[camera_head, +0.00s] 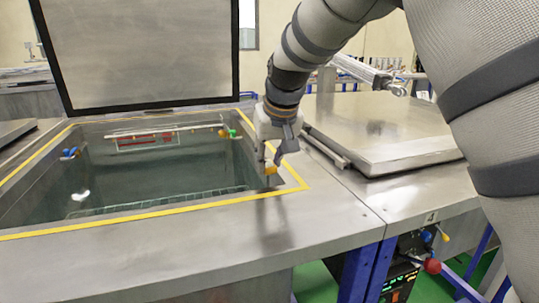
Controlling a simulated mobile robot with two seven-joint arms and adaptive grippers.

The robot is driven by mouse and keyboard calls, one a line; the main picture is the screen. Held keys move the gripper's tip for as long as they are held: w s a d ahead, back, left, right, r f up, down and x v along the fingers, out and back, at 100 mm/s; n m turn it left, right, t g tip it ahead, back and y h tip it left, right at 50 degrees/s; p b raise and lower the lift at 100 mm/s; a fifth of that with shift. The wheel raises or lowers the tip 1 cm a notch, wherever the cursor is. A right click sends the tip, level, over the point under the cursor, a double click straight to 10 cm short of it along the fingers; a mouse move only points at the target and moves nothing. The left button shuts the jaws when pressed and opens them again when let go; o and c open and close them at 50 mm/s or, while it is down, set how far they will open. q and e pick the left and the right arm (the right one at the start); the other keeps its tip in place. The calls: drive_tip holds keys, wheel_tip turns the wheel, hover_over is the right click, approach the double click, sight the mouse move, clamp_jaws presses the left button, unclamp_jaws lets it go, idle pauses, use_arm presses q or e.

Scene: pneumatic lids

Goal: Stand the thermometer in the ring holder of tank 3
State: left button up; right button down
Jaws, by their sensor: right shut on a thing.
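My right gripper (272,163) comes down from above at the near right corner of the open tank (262,197). It is shut on a small piece with a yellow-orange top (269,171), which looks like the thermometer. Most of the piece is hidden or too small to make out, so I cannot tell its tilt. It is over the tank's right inner edge. I cannot make out the ring holder there, nor whether the thermometer touches it. My left gripper is not in view.
The open tank's lid (140,50) stands raised at the back. A closed lid (385,130) covers the tank to the right, marked 4. A rod (160,131) with coloured fittings crosses the open tank's far side. A wire rack (160,203) lies low inside.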

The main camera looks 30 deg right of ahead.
sight(271, 167)
drive_tip(key=shift+f, duration=1.8)
drive_tip(key=c, duration=1.2)
unclamp_jaws()
drive_tip(key=shift+c, duration=0.2)
drive_tip(key=v, duration=1.2)
